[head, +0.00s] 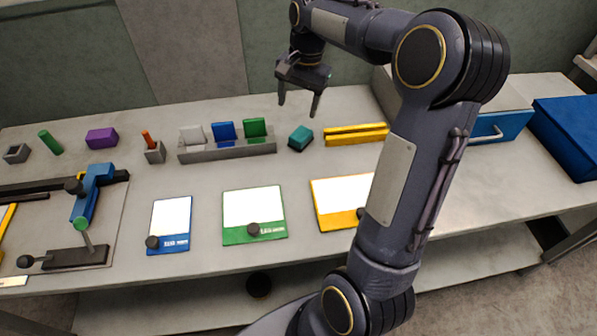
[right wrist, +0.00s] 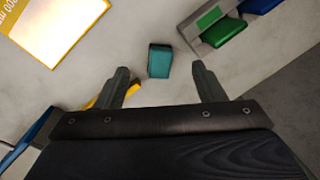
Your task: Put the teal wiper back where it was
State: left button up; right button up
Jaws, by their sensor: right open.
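The teal wiper (head: 301,138) is a small block lying on the table, between the grey rack and the yellow bars. In the right wrist view the wiper (right wrist: 160,61) lies beyond the fingertips, roughly between them. My right gripper (head: 298,105) is open and empty above the table, with its fingers pointing down over the wiper; it also shows in the right wrist view (right wrist: 160,76). The wiper is apart from both fingers. My left gripper is not in view.
A grey rack (head: 228,149) holds white, blue and green pieces left of the wiper. Yellow bars (head: 356,134) lie right of it. Framed white sheets (head: 254,208) lie in front. A grey cabinet with a blue drawer (head: 503,127) stands at right. Bare table surrounds the wiper.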

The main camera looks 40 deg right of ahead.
jog(key=s+a+r+n+t+y, duration=0.25)
jog(key=s+a+n, duration=0.35)
jog(key=s+a, duration=0.55)
jog(key=s+a+f+n+t, duration=0.1)
jog(key=s+a+f+n, duration=0.1)
jog(key=s, duration=0.3)
jog(key=s+a+f+n+t, duration=0.1)
jog(key=s+a+f+n, duration=0.1)
jog(key=s+a, duration=0.2)
jog(key=shift+s+f+n, duration=0.2)
jog(key=shift+s+n, duration=0.2)
jog(key=shift+s, duration=0.65)
jog(key=shift+a, duration=0.1)
